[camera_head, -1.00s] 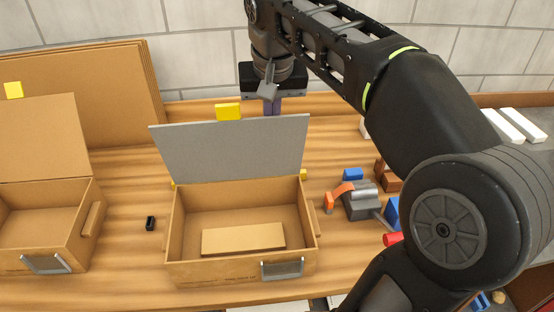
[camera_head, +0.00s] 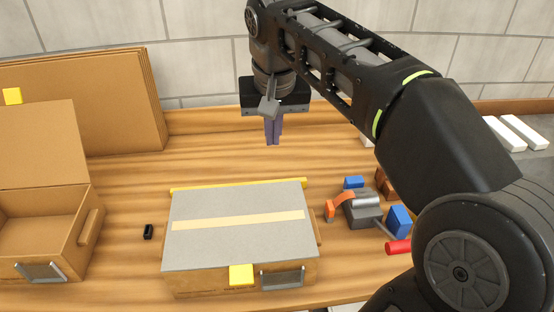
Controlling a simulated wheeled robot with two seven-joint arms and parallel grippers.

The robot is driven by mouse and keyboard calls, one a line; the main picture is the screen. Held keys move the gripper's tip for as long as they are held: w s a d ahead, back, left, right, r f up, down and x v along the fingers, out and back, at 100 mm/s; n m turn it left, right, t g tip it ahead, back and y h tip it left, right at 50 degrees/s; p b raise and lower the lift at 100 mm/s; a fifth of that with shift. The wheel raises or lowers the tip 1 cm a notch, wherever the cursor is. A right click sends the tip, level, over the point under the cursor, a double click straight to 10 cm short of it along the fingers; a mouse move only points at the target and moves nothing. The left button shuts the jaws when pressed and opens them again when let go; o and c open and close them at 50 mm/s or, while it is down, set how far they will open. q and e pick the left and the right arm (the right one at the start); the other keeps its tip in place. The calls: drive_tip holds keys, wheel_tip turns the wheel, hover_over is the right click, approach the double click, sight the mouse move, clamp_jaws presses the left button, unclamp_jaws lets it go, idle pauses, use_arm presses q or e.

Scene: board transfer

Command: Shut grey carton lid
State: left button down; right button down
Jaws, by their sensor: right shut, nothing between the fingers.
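The grey carton lid (camera_head: 240,240) lies flat over the carton (camera_head: 200,283) in the middle of the table, with a pale tape-like strip across it. A yellow tab (camera_head: 241,274) on its front edge hangs over the carton's front wall, beside a metal latch-like plate (camera_head: 283,278). The inside of the carton is hidden. My right gripper (camera_head: 273,142) is above and behind the carton, pointing down, its purple fingers together and apart from the lid. My left gripper is not in view.
An open brown carton (camera_head: 83,228) stands at the left. Flat cardboard sheets (camera_head: 100,95) lean at the back left. A small black object (camera_head: 148,231) lies between the cartons. A tape dispenser (camera_head: 360,208) and blue blocks (camera_head: 400,220) lie at the right. The table behind the carton is clear.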

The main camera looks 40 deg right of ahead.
wheel_tip(320, 180, up, 5)
drive_tip(key=p, duration=0.4)
drive_tip(key=shift+p, duration=0.35)
idle(0.6)
